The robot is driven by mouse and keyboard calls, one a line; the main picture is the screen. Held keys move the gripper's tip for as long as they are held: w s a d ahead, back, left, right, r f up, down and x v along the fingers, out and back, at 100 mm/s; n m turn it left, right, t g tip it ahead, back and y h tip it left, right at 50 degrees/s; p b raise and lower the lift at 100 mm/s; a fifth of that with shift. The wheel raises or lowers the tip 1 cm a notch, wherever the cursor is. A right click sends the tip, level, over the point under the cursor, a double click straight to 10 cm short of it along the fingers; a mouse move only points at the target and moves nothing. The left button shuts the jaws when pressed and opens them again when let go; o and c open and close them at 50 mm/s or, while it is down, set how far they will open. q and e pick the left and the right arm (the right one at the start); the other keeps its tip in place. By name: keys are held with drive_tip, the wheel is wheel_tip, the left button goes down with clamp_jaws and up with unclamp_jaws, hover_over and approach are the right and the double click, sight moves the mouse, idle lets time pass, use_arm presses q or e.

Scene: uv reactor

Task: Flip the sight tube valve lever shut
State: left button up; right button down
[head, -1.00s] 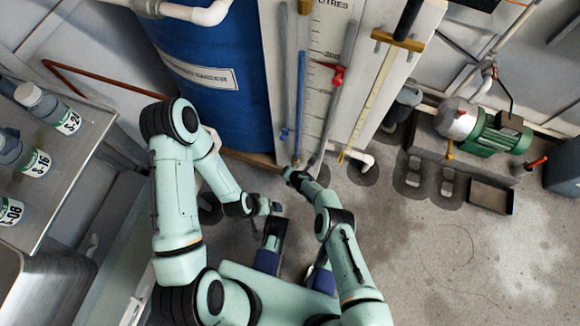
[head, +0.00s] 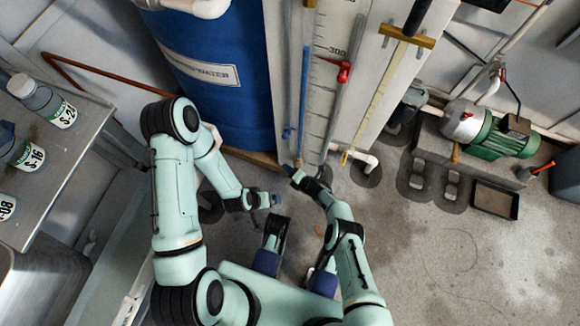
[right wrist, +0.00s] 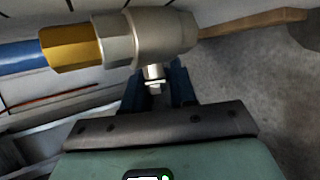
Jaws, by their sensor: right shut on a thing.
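The sight tube valve (right wrist: 165,38) fills the top of the right wrist view: a grey metal body with a brass nut (right wrist: 72,47) and the blue sight tube (right wrist: 18,57) at its left. A short stem with a nut (right wrist: 154,76) points down from the body, between the dark blue fingers of my right gripper (right wrist: 157,88). The gripper is shut at the stem, on what seems to be the lever, largely hidden. In the head view my right gripper (head: 296,172) is at the tube's foot. My left gripper (head: 277,200) hangs lower left, away from the valve; its opening is unclear.
A blue water tank (head: 225,110) stands left of the white scale board (head: 335,105), which carries a red pointer (head: 344,72). A white pipe elbow (head: 368,161) is at the board's foot. A green pump (head: 495,138) stands right. Bottles sit on a bench at left.

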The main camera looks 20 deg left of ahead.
use_arm(q)
drive_tip(key=shift+f, duration=0.15)
idle(0.3)
use_arm(e)
drive_tip(key=c, duration=1)
unclamp_jaws()
use_arm(q)
drive_tip(key=shift+s, duration=0.1)
drive_tip(key=s+d+r+g+h+p, duration=0.1)
drive_tip(key=s+d+r+g+p, duration=0.2)
drive_tip(key=s+r+p, duration=0.6)
drive_tip(key=shift+s+d+r+m+g+h, duration=0.4)
drive_tip(key=shift+s+d+r, duration=0.15)
drive_tip(key=shift+s+d, duration=0.6)
use_arm(e)
drive_tip(key=v, duration=1.3)
drive_tip(key=shift+d, duration=0.2)
